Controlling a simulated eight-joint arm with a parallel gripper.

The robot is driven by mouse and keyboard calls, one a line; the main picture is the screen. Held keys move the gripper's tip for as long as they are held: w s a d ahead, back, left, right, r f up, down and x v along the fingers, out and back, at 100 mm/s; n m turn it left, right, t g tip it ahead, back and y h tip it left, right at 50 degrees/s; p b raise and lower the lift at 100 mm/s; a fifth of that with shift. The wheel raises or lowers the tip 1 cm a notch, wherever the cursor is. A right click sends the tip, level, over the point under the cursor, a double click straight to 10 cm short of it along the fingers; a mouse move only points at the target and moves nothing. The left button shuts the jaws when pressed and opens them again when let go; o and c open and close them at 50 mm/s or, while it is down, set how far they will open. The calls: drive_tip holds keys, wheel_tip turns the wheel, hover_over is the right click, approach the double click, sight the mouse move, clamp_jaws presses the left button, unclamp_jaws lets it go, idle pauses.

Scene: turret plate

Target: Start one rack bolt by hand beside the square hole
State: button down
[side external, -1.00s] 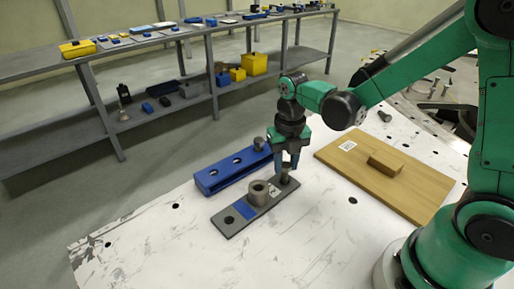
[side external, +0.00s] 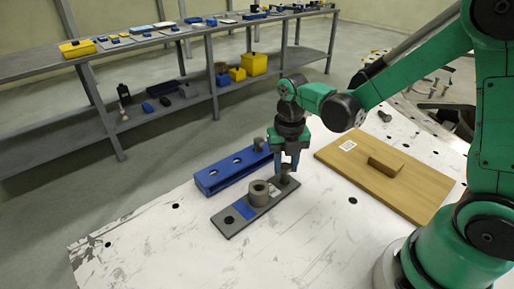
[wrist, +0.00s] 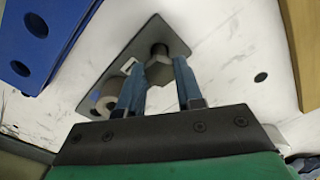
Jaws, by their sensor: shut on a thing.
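A grey plate (side external: 233,228) lies on the white table, with a round collar (side external: 258,193) standing near its middle and a blue patch beside it. A dark hole shows at its near left end; I cannot make out a square hole. My gripper (side external: 289,166) points down over the far right end of the plate, shut on a grey bolt (side external: 285,171). In the wrist view the bolt's hex head (wrist: 158,70) sits between the blue fingertips (wrist: 157,85), over the plate (wrist: 125,48).
A blue rack (side external: 212,181) with round holes lies just behind the plate, a bolt (side external: 259,144) standing at its far end. A wooden board (side external: 415,200) with a wooden block (side external: 385,164) lies to the right. The front of the table is clear.

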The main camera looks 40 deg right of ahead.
drive_tip(key=shift+m, duration=0.7)
drive_tip(key=shift+m, duration=1.4)
drive_tip(key=shift+f+m, duration=0.1)
drive_tip(key=shift+m, duration=1.6)
